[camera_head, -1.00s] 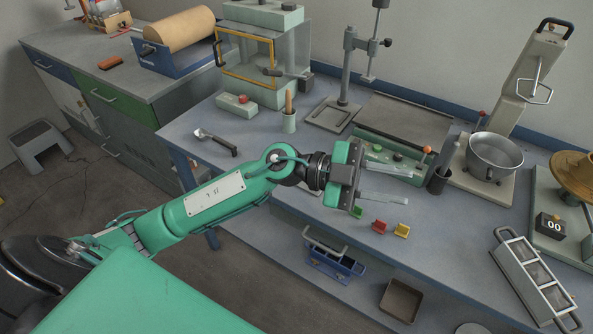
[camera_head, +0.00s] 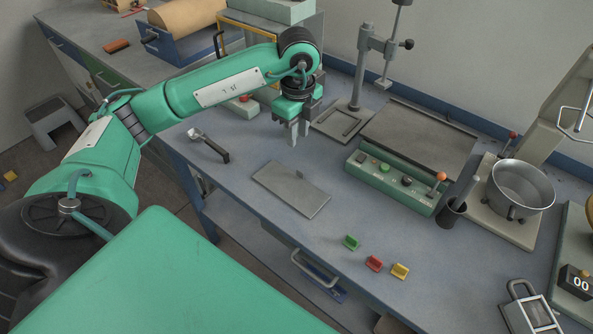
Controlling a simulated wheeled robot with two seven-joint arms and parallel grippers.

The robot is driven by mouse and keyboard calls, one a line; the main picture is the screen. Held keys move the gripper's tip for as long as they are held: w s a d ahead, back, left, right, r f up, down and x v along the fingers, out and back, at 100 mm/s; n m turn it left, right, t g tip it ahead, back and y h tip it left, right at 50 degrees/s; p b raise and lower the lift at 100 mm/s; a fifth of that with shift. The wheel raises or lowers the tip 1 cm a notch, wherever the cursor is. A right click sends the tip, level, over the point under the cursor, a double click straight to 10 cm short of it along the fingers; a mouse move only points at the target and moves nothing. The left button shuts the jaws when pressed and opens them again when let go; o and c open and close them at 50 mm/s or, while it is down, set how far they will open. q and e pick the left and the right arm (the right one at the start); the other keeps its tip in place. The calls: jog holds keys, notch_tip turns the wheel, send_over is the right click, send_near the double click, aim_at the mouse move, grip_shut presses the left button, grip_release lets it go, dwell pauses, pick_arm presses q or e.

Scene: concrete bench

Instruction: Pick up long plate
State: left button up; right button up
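The long plate (camera_head: 286,195) is a flat grey rectangle with a small upright tab (camera_head: 299,174) on top. It lies flat on the bench, left of the middle, and shows whole. My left gripper (camera_head: 299,132) points down above the bench, up-picture from the plate and apart from it. Its two fingers are seen nearly in line, seem parted, and hold nothing visible. My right gripper is not in view.
A black-handled scoop (camera_head: 210,146) lies left of the plate. Green (camera_head: 351,242), red (camera_head: 374,263) and yellow (camera_head: 400,271) small blocks sit to its lower right. A green-based hotplate (camera_head: 395,180) and a metal stand (camera_head: 355,100) are to the right and behind.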

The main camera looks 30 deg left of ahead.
pick_arm(q)
send_near(290, 184)
jog(key=w, duration=0.1)
jog(key=w+f, duration=0.1)
jog(key=w, duration=0.1)
jog(key=shift+d+f, duration=0.15)
jog(key=f, duration=0.1)
jog(key=f+p, duration=0.1)
jog(key=f, duration=0.2)
jog(key=shift+w+d+f, duration=0.15)
jog(key=shift+w+d, duration=0.1)
jog(key=shift+f, duration=0.4)
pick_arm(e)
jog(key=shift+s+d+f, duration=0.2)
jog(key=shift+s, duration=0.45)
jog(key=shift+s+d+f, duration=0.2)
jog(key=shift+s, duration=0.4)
pick_arm(q)
grip_shut()
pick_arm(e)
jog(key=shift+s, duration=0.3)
pick_arm(q)
jog(key=shift+r, duration=0.1)
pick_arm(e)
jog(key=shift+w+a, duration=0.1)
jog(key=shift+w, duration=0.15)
